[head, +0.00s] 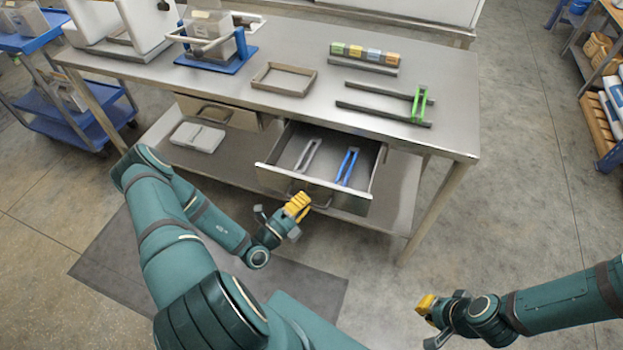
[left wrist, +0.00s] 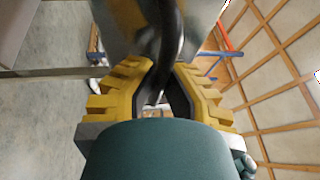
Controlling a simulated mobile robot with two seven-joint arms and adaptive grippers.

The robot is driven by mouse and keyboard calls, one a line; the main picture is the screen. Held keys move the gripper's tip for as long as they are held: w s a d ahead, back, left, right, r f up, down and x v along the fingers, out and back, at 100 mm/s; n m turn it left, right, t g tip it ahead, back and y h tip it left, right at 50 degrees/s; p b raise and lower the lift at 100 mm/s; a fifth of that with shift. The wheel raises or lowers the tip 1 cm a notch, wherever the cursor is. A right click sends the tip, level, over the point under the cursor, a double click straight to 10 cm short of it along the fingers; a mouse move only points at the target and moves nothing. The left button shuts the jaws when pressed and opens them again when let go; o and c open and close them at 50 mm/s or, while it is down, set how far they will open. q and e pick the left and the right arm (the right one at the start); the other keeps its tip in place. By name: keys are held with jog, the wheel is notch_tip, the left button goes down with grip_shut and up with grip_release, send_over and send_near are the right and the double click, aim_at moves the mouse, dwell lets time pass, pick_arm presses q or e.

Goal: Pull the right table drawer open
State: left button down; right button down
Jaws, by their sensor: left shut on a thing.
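The right table drawer (head: 318,195) is pulled out from under the steel table and stands open. A grey tool (head: 308,155) and a blue tool (head: 348,166) lie inside it. My left gripper (head: 298,206) is at the drawer's front, its yellow fingers shut on the dark bar handle (head: 318,206). In the left wrist view the yellow fingers lie on both sides of the handle (left wrist: 168,50), close to the drawer front (left wrist: 130,30). My right gripper (head: 428,318) is out over the floor at lower right, away from the table; its finger gap is unclear.
The left drawer (head: 215,112) is shut. The tabletop (head: 240,88) holds a wooden tray (head: 284,79), a row of coloured blocks (head: 365,54), two dark rails and a green tool (head: 419,103). A grey container (head: 198,137) sits on the lower shelf.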

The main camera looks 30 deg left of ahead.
pick_arm(q)
jog(key=shift+s+d, duration=0.25)
jog(key=shift+s, duration=0.6)
jog(key=c, duration=1)
grip_release()
jog(key=v, duration=1.2)
